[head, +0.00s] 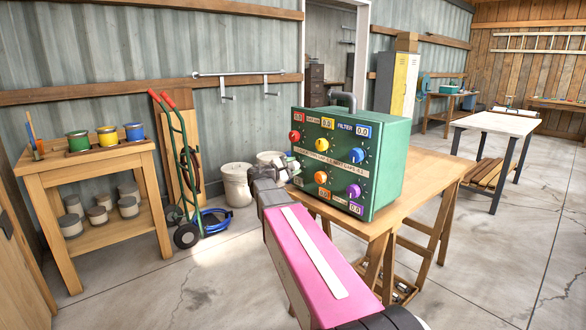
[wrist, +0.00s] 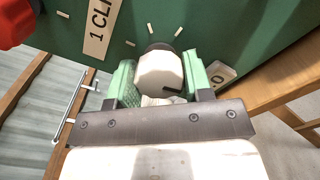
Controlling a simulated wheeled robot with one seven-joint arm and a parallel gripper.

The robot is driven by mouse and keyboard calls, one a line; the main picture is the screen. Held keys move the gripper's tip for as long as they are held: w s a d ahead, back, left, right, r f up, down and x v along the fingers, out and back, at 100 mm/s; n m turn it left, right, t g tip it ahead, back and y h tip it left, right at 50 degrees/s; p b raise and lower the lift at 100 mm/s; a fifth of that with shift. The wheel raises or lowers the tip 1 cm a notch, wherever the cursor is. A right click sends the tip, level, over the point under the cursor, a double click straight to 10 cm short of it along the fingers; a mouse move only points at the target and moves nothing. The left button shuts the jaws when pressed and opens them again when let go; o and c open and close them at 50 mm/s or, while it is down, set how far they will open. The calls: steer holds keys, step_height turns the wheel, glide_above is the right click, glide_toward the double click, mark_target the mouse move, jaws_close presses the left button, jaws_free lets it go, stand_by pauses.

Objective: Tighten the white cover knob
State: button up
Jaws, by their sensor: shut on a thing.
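A green control box (head: 386,165) with a grey top handle stands on a wooden table (head: 440,167). Its front face carries red, yellow, orange, blue and purple knobs with small number windows. In the wrist view, the white knob (wrist: 160,72) sits on the green panel with pale tick marks around it. It has a dark mark near its lower right edge. My gripper (wrist: 158,78) has one green-padded finger on each side of the knob and is shut on it. In the head view, my gripper (head: 290,168) is at the box's left front edge and hides the white knob.
A side bench (head: 95,160) with paint cans stands at the left. A hand truck (head: 180,170), a blue hose and white buckets (head: 237,185) are behind my arm. In the wrist view, a red knob (wrist: 14,22) is at the upper left. A white-topped table (head: 497,123) is farther right.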

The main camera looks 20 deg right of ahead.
steer(key=shift+m, duration=0.6)
steer(key=o, duration=0.9)
steer(key=v, duration=1.1)
steer(key=shift+d+f, duration=0.1)
